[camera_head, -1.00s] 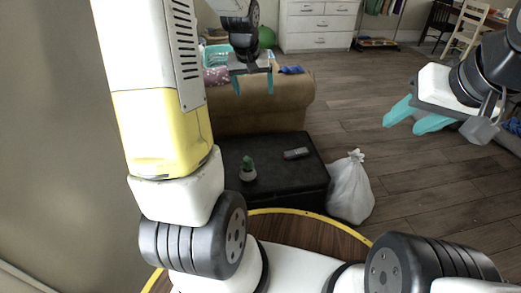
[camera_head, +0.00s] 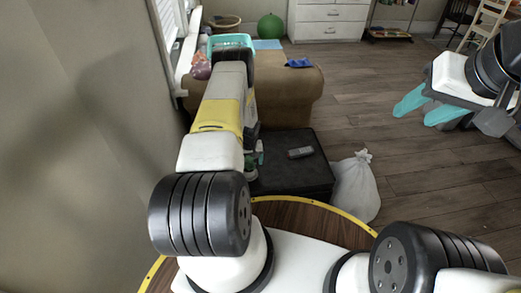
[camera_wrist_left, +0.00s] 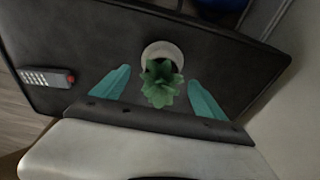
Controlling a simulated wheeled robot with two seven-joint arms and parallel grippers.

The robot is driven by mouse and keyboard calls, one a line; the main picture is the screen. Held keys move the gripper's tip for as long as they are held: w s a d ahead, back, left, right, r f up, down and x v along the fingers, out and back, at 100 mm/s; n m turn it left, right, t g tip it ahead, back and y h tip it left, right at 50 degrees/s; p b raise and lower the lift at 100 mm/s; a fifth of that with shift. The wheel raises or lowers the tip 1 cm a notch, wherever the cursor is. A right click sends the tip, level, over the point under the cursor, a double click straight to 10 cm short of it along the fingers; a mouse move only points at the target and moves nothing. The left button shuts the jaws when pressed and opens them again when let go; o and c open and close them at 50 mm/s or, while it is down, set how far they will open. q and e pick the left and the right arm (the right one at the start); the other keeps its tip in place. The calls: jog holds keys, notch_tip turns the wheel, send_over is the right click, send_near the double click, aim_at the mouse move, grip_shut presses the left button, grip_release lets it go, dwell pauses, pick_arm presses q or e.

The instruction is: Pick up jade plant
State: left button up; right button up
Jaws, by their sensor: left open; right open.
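The jade plant (camera_wrist_left: 162,84) is a green leafy rosette in a round pale pot, on a black ottoman (camera_wrist_left: 75,48). In the head view the plant (camera_head: 250,166) is partly hidden by my left arm. My left gripper (camera_wrist_left: 159,75) is open, its teal fingers on either side of the plant in the left wrist view. Whether the fingers are level with the plant or above it, I cannot tell. In the head view most of the left gripper is hidden behind its arm. My right gripper (camera_head: 425,105) is open and empty at the right, away from the ottoman.
A grey remote with a red button (camera_wrist_left: 46,78) lies on the ottoman (camera_head: 300,177), away from the plant. A white bag (camera_head: 356,187) stands on the floor to its right. A brown sofa (camera_head: 290,98) is behind, a wall on the left. Wooden floor is open at right.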

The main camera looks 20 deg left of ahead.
aim_at(249, 169)
pick_arm(q)
jog(key=f, duration=0.5)
jog(key=w+a+f, duration=0.1)
jog(key=f, duration=0.1)
jog(key=shift+f, duration=0.15)
jog(key=c, duration=1.4)
jog(key=shift+c, duration=0.9)
